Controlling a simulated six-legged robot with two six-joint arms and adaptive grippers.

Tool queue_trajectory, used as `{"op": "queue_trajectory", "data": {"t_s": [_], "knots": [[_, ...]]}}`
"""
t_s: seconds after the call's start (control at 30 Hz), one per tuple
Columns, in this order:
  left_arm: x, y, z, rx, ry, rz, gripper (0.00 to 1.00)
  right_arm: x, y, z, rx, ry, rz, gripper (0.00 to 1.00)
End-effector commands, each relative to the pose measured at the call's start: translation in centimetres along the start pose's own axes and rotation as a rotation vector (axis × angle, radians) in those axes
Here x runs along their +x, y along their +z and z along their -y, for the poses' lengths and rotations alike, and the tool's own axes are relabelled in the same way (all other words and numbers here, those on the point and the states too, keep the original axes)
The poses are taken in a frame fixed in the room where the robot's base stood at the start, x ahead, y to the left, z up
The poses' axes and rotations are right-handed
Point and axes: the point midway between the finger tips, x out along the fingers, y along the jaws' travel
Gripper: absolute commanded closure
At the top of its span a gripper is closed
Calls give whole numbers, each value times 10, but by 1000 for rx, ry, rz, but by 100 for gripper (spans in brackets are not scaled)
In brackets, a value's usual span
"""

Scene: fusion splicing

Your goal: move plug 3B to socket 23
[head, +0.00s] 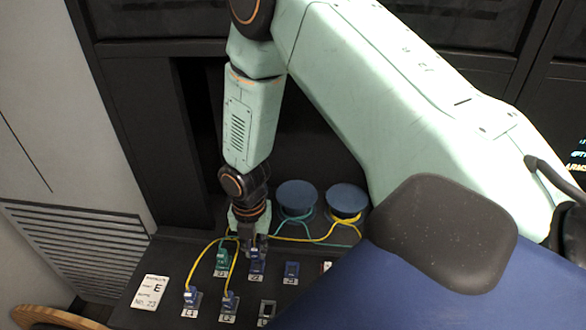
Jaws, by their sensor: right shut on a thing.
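My right gripper (254,244) reaches straight down to the dark bench and is shut on a blue plug (257,263) in the back row, at a labelled socket. I cannot tell whether this plug is fully seated or slightly raised. The labels are too small to read surely. My left gripper is not in view.
Two blue spools, one with teal cable (296,194) and one with yellow cable (346,196), stand behind the sockets. Loose cables cross near my gripper. A white card (150,291) lies at the left. A large blue surface hides the bench's right part.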

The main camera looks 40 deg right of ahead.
Motion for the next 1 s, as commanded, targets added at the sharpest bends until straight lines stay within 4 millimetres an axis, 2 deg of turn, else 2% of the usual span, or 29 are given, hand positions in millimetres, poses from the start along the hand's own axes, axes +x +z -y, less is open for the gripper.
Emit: {"op": "queue_trajectory", "data": {"t_s": [0.53, 1.0], "knots": [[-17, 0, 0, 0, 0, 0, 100, -20, 0, 0, 0, 0, 0, 100], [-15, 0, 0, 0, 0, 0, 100, -20, 1, -3, 0, -1, 3, 100]]}}
